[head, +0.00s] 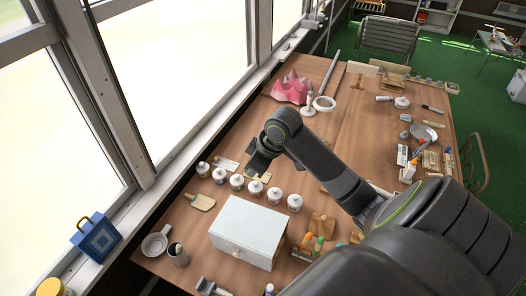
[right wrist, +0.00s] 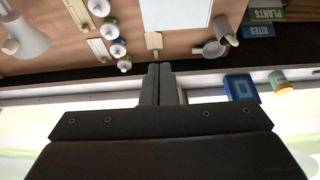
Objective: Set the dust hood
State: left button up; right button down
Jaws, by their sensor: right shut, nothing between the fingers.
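I cannot tell for sure which thing is the dust hood. A white flared piece (head: 309,106) stands beside a white ring (head: 325,103) near the window side of the table; a white cone (right wrist: 27,40) shows at the left of the right wrist view. A pale box with a knob (head: 243,230) sits at the near end. My right gripper (head: 255,168) is shut and empty, above the window side of the table by the row of jars; its closed fingers (right wrist: 160,68) show in the right wrist view. My left gripper is not in view.
Several white jars (head: 255,187) stand in a row behind the box. A pink crumpled-looking piece (head: 291,88), a pan (head: 155,243) and a metal bowl (head: 424,135) are on the table (head: 350,125). The window sill carries a blue box (head: 97,238). My arm hides the table's middle.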

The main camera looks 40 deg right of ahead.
notch_tip(320, 180, up, 6)
jog(key=shift+f, duration=0.25)
jog(key=shift+f, duration=0.1)
dwell(0.6)
